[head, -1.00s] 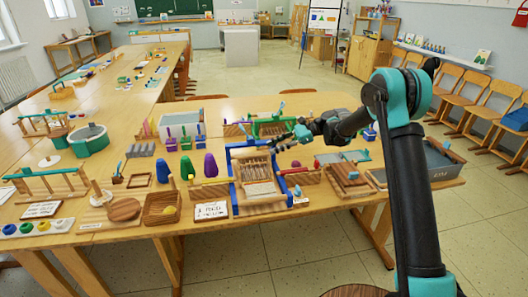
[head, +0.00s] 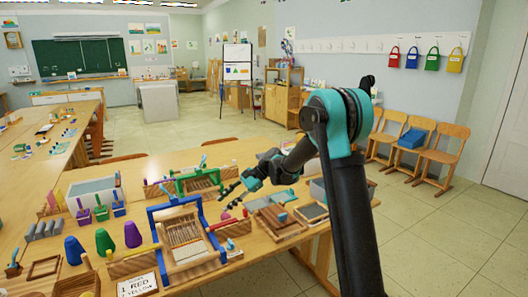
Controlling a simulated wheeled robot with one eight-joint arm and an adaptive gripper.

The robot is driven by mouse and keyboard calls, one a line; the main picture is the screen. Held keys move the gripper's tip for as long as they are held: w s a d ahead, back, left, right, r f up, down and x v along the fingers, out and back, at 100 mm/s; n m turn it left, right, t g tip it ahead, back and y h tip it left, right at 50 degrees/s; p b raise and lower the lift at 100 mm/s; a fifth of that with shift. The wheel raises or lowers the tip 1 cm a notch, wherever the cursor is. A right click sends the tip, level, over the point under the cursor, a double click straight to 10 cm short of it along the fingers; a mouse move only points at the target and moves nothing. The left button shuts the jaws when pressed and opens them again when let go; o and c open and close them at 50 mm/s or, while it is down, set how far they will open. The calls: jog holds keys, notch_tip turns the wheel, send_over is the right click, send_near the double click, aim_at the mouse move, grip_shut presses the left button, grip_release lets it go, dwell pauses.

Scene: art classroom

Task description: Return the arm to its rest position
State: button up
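My arm rises at the right of the head view and bends left over the table (head: 150,170). My gripper (head: 230,195), dark with teal parts, is at the arm's far end above the table, just right of the blue-framed loom (head: 183,238). Its two dark fingers look spread, with nothing seen between them. The arm is bent and reaches out over the worktop.
A green-framed loom (head: 200,182) stands behind the blue one. Blue, green and purple cones (head: 105,241) stand left. Chairs (head: 440,157) line the right wall; the floor (head: 440,235) there is clear.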

jog(key=s+d+f+n+t+h, duration=0.2)
jog(key=s+d+n+h, duration=0.1)
jog(key=s+d, duration=0.6)
jog(key=s+d+f+n+t+h, duration=0.3)
jog(key=s+d, duration=0.5)
jog(key=d, duration=0.7)
jog(key=s+d+f+n+t+h, duration=0.2)
jog(key=s+d+f+n+h, duration=0.1)
jog(key=s+d, duration=0.6)
jog(key=d+h, duration=0.1)
jog(key=d, duration=0.2)
jog(key=shift+s, duration=0.3)
